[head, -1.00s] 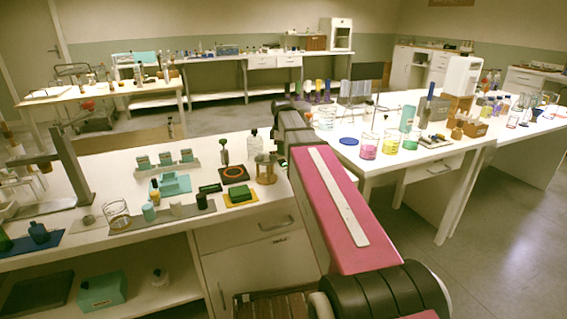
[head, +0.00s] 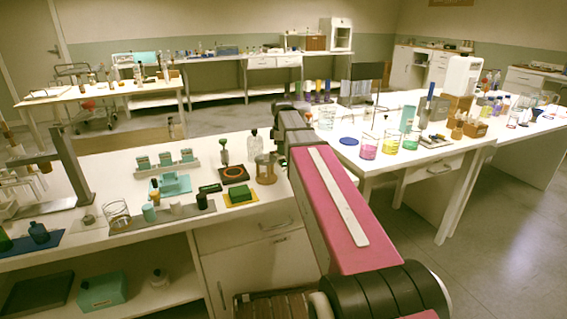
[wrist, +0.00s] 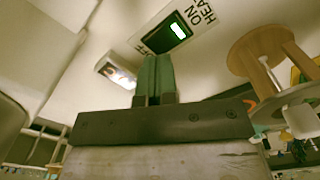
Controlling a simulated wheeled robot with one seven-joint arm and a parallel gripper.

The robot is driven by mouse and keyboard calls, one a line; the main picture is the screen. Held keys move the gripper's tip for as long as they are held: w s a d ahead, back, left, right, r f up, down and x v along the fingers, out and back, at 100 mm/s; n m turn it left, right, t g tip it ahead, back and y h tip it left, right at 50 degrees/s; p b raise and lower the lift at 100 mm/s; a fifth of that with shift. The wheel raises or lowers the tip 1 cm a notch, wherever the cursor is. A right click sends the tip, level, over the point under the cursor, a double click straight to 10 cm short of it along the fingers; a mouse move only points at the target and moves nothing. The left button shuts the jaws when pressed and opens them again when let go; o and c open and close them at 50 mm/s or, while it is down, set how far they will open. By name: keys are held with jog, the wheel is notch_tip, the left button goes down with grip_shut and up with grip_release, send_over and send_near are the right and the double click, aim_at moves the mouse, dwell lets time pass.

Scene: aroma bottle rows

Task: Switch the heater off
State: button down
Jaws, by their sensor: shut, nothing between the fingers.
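In the wrist view a white label with black letters, partly reading ON and HEA, carries a dark green switch (wrist: 171,37) with a bright lit window. My gripper (wrist: 153,60) has its two green fingers together and empty, with the tips just below and left of the switch. I cannot tell whether they touch it. In the head view a black square plate with a glowing orange ring (head: 235,173) lies on the near bench; it may be the heater. My arm hides the gripper there.
A wooden stand (wrist: 262,62) is close on the right in the wrist view; it is right of the ring in the head view (head: 265,171). Green blocks, jars and a glass beaker (head: 117,214) crowd the near bench (head: 112,162). Coloured beakers stand on the right bench.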

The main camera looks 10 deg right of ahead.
aim_at(282, 161)
jog(key=shift+f, duration=1.5)
dwell(0.9)
jog(key=shift+r, duration=3.5)
jog(key=shift+s, duration=0.1)
